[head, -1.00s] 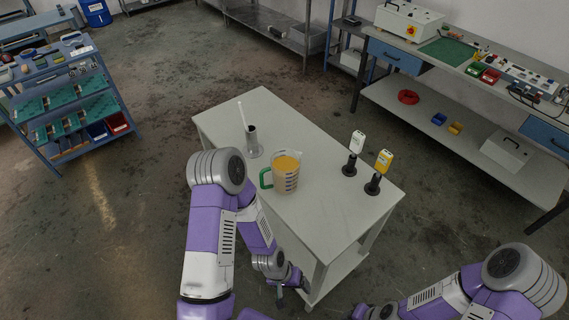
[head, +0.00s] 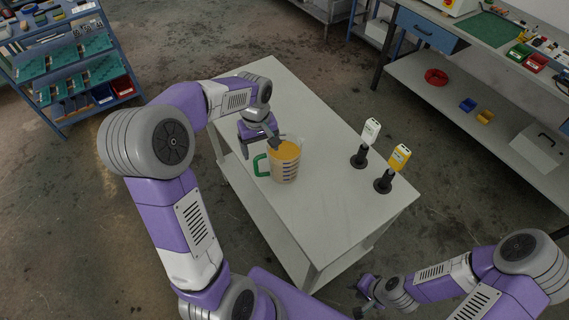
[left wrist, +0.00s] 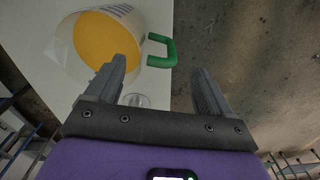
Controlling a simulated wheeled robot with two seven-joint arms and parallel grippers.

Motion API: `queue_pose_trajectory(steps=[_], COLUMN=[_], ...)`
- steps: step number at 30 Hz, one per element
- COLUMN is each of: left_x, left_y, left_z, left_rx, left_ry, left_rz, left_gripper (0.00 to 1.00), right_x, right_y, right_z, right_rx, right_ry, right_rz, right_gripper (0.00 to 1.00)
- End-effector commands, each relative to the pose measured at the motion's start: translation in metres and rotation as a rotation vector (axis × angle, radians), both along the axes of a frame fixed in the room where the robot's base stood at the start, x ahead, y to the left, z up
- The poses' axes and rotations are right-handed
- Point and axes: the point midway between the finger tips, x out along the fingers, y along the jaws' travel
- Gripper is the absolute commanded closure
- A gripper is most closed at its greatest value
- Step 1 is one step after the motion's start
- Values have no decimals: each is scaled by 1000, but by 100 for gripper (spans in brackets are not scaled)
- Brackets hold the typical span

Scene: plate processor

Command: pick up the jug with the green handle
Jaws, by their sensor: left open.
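The jug (head: 286,168) stands upright on the white table, filled with orange-yellow liquid, its green handle (head: 260,165) pointing left. In the left wrist view the jug (left wrist: 78,62) is at upper left and the green handle (left wrist: 168,52) lies in the gap ahead of the two fingers. My left gripper (head: 259,146) is open and empty just behind and above the handle; one finger overlaps the jug's rim in the head view, and I cannot tell whether they touch. My right gripper (head: 362,298) is low, beside the table's front right; its jaws are too small to read.
The white table (head: 330,215) has free room in front of the jug. Two dark holders carry a white-topped device (head: 371,131) and a yellow-topped device (head: 399,157) to the right. A clear round glass item (left wrist: 136,100) shows between the fingers in the wrist view.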

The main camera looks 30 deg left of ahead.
Motion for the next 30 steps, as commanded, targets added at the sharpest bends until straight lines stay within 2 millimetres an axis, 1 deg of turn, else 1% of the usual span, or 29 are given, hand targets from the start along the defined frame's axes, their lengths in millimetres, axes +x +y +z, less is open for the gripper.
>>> queue_pose_trajectory(steps=[1,4,8,13,18,21,24,29,30], left_x=[0,-2,-2,-3,-3,-3,-3,-3,-3], left_y=[2,4,5,5,6,6,6,6,6], left_z=[-4,-6,-18,-38,-65,-75,-78,-77,-77], left_rx=[4,8,9,9,7,7,8,8,8], left_ry=[-1,2,5,6,6,4,4,2,2], left_rz=[8,18,21,19,18,18,19,18,18], left_gripper=[18,18,18,18,18,18,18,18,20], right_x=[0,0,0,0,0,0,0,0,0], right_y=[0,0,0,0,0,0,0,0,0], right_z=[-8,-11,-14,-20,-29,-31,-31,-31,-31], right_rx=[0,0,0,1,0,0,0,0,0], right_ry=[0,-1,-1,-1,-1,-1,-1,-1,-1], right_rz=[0,1,1,1,1,1,1,1,1], right_gripper=[67,67,67,67,67,67,67,67,67])
